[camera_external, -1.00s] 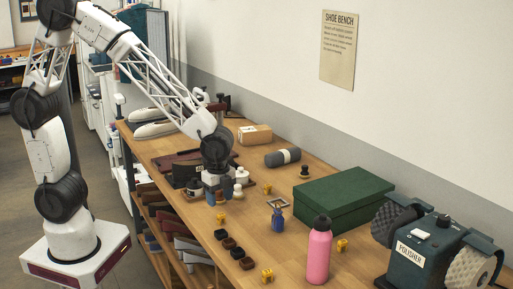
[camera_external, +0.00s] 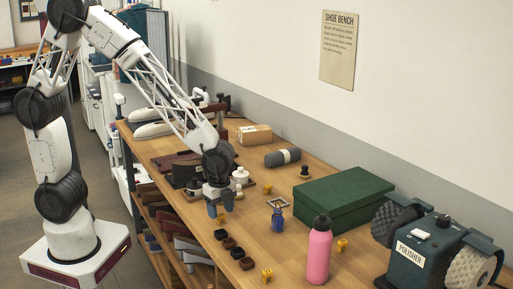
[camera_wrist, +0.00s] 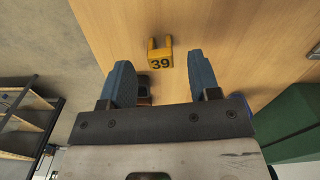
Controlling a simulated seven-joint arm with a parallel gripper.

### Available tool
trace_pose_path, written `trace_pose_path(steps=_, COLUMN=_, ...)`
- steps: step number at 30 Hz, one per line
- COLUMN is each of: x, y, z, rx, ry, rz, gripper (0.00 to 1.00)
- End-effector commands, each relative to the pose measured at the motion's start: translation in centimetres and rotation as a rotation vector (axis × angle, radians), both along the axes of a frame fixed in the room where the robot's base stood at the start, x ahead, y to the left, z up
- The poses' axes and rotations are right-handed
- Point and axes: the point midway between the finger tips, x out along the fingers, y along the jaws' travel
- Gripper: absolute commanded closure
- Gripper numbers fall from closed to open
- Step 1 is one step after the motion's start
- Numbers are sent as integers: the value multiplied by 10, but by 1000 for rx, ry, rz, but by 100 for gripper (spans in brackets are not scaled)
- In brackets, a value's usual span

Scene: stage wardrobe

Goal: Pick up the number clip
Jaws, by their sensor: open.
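A yellow number clip (camera_wrist: 160,60) marked 39 stands on the wooden bench in the wrist view, just past the fingertips and roughly centred between them. My gripper (camera_wrist: 161,78) is open, its two blue fingers apart with nothing held. In the external view my gripper (camera_external: 218,205) points down over the bench's front part, close to a yellow clip (camera_external: 222,217) that its fingers partly hide. Other yellow clips stand at the front (camera_external: 268,276), near the pink bottle (camera_external: 342,245) and farther back (camera_external: 267,188); their numbers are too small to read.
Brown tins (camera_external: 229,243) sit along the bench's front edge. A blue item (camera_external: 278,217), a pink bottle (camera_external: 319,251), a green box (camera_external: 343,198) and a polisher (camera_external: 430,255) stand to the right. Dark trays and white-topped pots are behind my gripper.

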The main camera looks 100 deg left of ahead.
Motion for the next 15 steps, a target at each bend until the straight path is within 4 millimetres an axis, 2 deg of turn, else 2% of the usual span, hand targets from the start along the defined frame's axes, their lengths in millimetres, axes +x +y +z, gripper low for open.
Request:
trace_pose_path(steps=7, x=0, y=0, z=-26, rx=0, ry=1, rz=0, gripper=44)
trace_pose_path(steps=15, x=1, y=0, z=-32, rx=0, ry=0, rz=0, gripper=44)
